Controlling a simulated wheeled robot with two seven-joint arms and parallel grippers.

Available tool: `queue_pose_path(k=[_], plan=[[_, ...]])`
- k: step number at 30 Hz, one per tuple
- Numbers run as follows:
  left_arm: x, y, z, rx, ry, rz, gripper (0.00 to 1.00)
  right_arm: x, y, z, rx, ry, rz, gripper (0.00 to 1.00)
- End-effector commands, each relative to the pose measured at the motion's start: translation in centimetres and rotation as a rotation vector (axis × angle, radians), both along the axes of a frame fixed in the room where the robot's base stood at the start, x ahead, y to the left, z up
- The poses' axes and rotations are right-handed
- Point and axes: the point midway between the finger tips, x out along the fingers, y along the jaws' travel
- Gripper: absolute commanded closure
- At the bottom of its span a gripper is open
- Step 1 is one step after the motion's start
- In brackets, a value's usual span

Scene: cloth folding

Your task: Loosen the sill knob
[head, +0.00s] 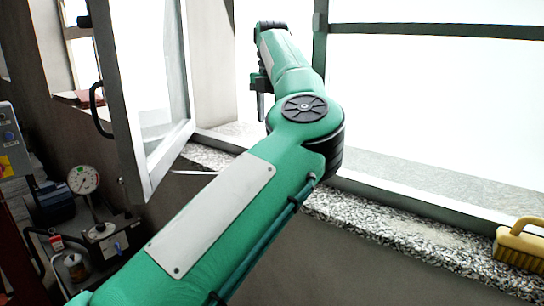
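My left arm crosses the view from the lower left to the top centre, over the speckled granite sill (400,232). My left gripper (260,84) shows only as a small dark part at the arm's far end, against the bright window opening. I cannot tell whether it is open or shut, or whether it touches anything. I cannot make out a sill knob; the arm covers part of the sill. My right gripper is not in view.
An open window sash (133,110) with a black handle (97,110) stands at left. A yellow brush (522,246) lies on the sill at right. A pressure gauge (84,180) and other equipment stand at lower left. The sill between arm and brush is clear.

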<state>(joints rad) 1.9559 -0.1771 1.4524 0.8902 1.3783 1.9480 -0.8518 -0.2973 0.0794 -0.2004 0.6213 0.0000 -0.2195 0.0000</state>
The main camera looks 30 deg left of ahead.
Motion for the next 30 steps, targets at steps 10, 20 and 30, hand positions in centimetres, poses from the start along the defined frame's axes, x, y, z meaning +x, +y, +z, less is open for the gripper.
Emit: queue_pose_path(k=[10,20,30], plan=[[-0.1,-0.2,-5.3,-0.004,0.004,0.001,0.48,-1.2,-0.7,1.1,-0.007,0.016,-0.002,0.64],[-0.1,-0.1,-11.5,-0.001,0.001,0.001,0.48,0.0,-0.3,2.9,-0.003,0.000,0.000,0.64],[-0.1,0.0,-13.6,-0.001,0.000,0.000,0.48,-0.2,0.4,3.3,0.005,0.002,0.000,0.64]])
